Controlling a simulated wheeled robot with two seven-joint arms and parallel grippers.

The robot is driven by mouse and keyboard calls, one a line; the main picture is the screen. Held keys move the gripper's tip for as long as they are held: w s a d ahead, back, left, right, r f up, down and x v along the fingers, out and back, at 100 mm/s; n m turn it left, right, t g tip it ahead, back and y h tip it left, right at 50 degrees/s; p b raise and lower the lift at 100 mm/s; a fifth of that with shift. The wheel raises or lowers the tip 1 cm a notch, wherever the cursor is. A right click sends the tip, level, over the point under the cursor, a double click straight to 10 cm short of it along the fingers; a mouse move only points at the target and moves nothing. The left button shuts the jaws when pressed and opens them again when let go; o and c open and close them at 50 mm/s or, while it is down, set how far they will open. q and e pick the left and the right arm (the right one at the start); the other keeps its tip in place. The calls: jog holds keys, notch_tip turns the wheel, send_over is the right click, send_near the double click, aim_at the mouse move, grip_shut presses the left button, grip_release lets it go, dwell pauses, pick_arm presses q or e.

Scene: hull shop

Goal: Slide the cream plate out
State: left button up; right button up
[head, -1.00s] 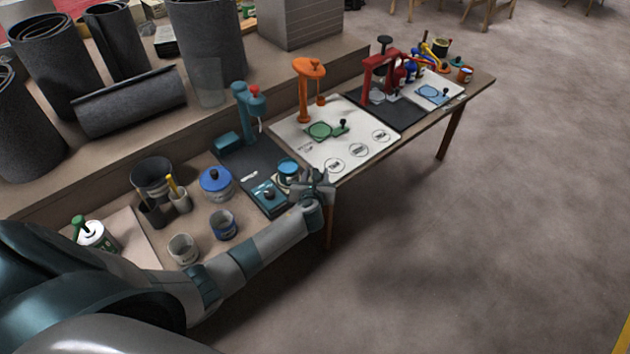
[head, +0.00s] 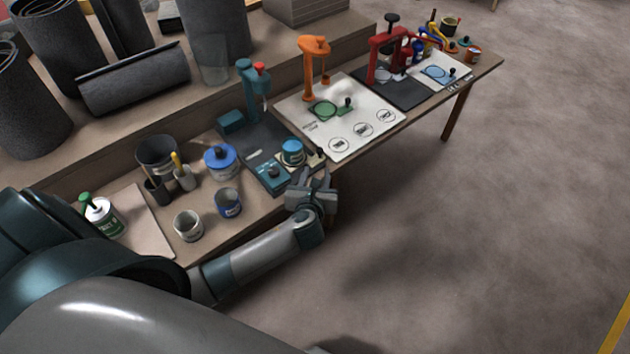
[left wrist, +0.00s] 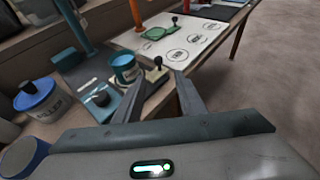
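The cream plate (head: 313,162) has a black knob and pokes out on the right of the teal press station, beside a teal tin (head: 292,152) that seems to stand on it. In the left wrist view the plate (left wrist: 154,75) lies just beyond my fingertips, with its knob upright. My left gripper (head: 318,177) is at the table's front edge, fingers spread and empty, close in front of the plate. It also shows in the left wrist view (left wrist: 157,92), with a gap between the fingers. The tin hides the plate's inner part. My right gripper is not in view.
The teal press (head: 250,90) stands behind on a dark base. A white board with a green plate (head: 323,109) and an orange press (head: 314,60) is to the right. A blue-lidded pot (head: 221,161) and small tins stand left. Floor in front is clear.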

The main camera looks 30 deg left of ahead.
pick_arm(q)
jog(key=v, duration=0.3)
jog(key=shift+s+d, duration=0.1)
jog(key=shift+s, duration=0.05)
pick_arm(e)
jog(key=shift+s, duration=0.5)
